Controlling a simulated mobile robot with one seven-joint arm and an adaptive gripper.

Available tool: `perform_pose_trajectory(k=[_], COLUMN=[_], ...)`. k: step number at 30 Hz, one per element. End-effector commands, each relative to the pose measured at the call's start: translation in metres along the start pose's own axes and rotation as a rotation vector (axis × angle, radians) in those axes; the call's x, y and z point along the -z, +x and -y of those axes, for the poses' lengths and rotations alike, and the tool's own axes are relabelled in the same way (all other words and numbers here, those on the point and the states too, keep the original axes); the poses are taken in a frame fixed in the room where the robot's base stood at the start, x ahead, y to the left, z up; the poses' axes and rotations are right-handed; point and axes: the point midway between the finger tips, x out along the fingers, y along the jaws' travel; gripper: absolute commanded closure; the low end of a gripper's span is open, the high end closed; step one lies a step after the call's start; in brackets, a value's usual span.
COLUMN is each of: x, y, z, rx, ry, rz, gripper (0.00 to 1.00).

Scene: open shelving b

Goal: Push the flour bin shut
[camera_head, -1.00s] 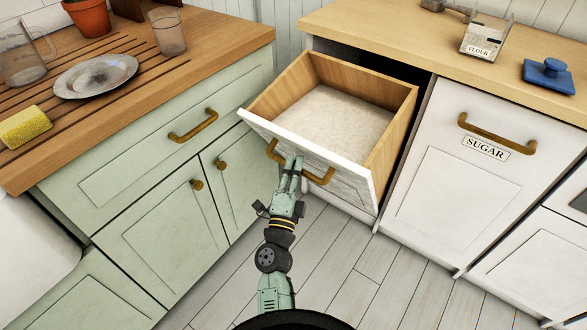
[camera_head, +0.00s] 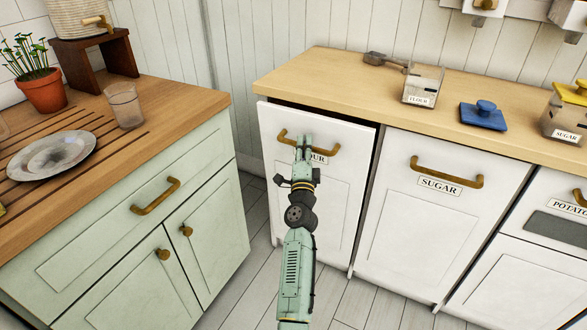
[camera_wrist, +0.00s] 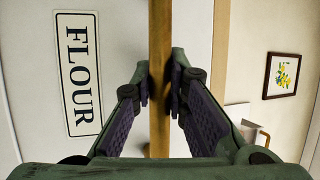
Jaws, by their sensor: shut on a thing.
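The flour bin (camera_head: 290,200) is a white panelled front under the counter, standing almost upright. A dark gap shows along its top edge, below the countertop, so it sits slightly out. Its inside is not visible now. My gripper (camera_head: 303,143) is shut on the bin's brass handle (camera_head: 330,151) and partly covers the FLOUR label in the head view. In the wrist view, the handle (camera_wrist: 160,120) runs vertically between the two fingers of my gripper (camera_wrist: 160,85), and the FLOUR label (camera_wrist: 78,73) lies to the left.
The sugar bin (camera_head: 418,225) stands shut to the right. A green cabinet (camera_head: 140,240) stands to the left, with floor between it and the flour bin. On the counter (camera_head: 320,75) are a scoop (camera_head: 385,60), a clear flour container (camera_head: 423,84) and a blue lid (camera_head: 483,116).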

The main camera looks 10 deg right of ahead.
Motion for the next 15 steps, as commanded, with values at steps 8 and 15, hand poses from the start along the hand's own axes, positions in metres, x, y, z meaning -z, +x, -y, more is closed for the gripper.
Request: perform_pose_trajectory(k=[8, 15], x=[0.015, 0.018], y=[0.036, 0.045], z=[-0.011, -0.013], rx=[0.001, -0.001], ry=[-0.002, -0.002], rz=[0.000, 0.001], gripper=[1.00, 1.00])
